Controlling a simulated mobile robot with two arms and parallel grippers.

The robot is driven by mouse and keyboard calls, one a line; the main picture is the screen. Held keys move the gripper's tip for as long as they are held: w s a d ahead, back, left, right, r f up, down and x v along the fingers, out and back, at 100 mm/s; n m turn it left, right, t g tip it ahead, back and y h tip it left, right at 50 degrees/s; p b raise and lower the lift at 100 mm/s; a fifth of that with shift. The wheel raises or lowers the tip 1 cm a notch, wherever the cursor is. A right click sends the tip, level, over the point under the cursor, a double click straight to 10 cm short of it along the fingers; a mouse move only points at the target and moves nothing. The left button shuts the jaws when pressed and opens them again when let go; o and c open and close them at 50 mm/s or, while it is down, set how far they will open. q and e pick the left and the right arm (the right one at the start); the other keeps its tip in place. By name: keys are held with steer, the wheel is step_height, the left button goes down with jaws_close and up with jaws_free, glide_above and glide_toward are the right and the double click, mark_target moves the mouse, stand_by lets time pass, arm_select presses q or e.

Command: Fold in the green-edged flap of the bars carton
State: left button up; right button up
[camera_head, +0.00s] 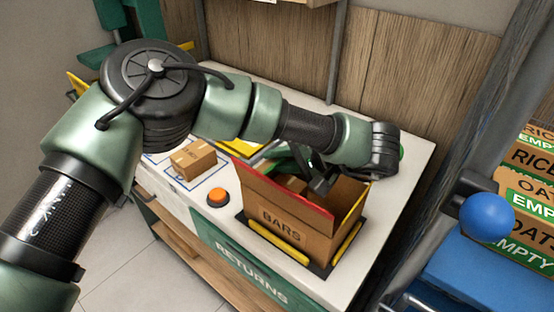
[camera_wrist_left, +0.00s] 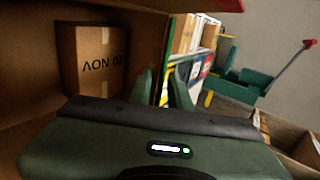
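The bars carton (camera_head: 295,235) stands open on the white counter. Its long red-edged flap (camera_head: 285,190) stands up along the front, and a yellow edge (camera_head: 355,205) shows at its right end. A small brown box with a date (camera_wrist_left: 95,60) is inside, in the left wrist view. My right gripper is not in view.
An orange button (camera_head: 218,197) and a small brown box (camera_head: 193,159) are left of the carton on the counter (camera_head: 390,200). A wooden wall (camera_head: 400,60) stands behind. A blue ball (camera_head: 487,217) and stacked cartons (camera_head: 530,185) are on the right.

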mark_target(283, 159)
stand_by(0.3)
arm_select(q)
steer(key=b+v, duration=0.1)
steer(key=v, duration=0.6)
steer(key=shift+s+d+r, duration=0.15)
steer(key=shift+d+r, duration=0.05)
steer(key=shift+d, duration=0.05)
